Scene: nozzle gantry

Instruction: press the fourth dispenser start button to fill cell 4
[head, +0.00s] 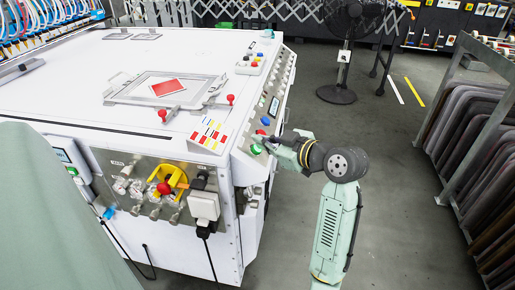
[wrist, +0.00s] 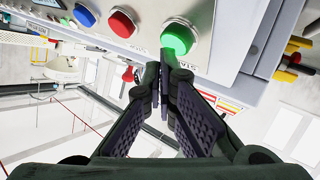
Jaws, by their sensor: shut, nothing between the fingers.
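A green button (wrist: 178,38) in a pale ring, with a START label beside it, sits on the white machine's side panel in the wrist view. The green button (head: 256,149) also shows in the head view, just left of my gripper. My gripper (wrist: 165,68) is shut and empty, its fingertips pointing at the lower edge of the green button. I cannot tell whether the tips touch it. A red button (wrist: 123,22) and a blue button (wrist: 85,14) sit left of the green one. I cannot make out a dispenser number or cell 4.
The white machine (head: 110,60) fills the left of the head view, with a framed red square (head: 167,87) on top. A black fan (head: 337,95) stands behind. A rack of dark panels (head: 475,130) stands at right. The grey floor between is clear.

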